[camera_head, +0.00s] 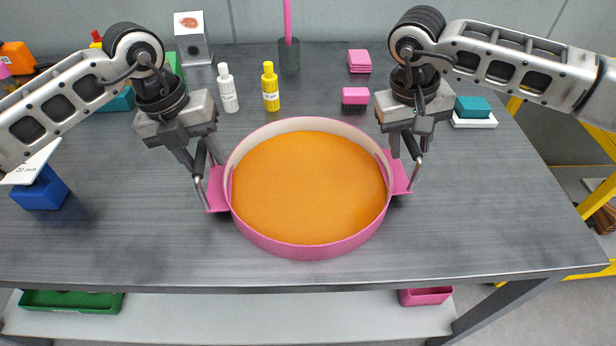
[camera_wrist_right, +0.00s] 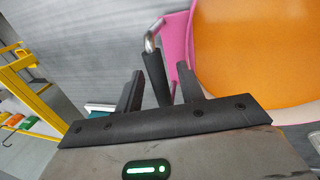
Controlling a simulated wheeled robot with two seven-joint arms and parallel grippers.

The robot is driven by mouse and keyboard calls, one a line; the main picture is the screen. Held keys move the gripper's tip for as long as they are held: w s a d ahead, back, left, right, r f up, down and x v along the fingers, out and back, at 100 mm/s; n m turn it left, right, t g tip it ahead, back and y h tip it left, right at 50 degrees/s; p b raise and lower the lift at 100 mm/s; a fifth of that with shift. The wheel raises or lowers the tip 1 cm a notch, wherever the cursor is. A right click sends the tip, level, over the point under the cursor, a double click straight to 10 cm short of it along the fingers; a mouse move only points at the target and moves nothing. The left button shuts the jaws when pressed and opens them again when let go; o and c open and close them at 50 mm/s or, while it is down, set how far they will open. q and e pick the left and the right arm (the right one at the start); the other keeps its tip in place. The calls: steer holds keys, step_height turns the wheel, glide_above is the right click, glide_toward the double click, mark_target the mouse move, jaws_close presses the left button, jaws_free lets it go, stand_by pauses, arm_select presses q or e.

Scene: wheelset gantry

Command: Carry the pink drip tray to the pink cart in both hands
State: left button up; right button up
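The pink drip tray (camera_head: 312,245) is round and holds an orange fill. It sits on the grey table, with a pink tab and an upright bar handle on each side. My left gripper (camera_head: 202,160) is at the left handle, its fingers apart on either side of the bar. My right gripper (camera_head: 408,150) is at the right handle. In the right wrist view the fingers of my right gripper (camera_wrist_right: 160,92) stand apart, with the black handle bar (camera_wrist_right: 156,78) between them and gaps showing. No pink cart is identifiable in these views.
Behind the tray stand a white bottle (camera_head: 228,90), a yellow bottle (camera_head: 270,88) and pink blocks (camera_head: 355,97). A blue block (camera_head: 40,190) is at left, a teal block (camera_head: 473,107) at right. The table front is clear. Yellow framing (camera_head: 598,200) stands beyond the right edge.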

arm_select(q)
jaws_close()
arm_select(e)
jaws_close()
arm_select(q)
steer(key=shift+r, duration=0.15)
arm_select(e)
steer(key=shift+r, duration=0.1)
stand_by(0.9)
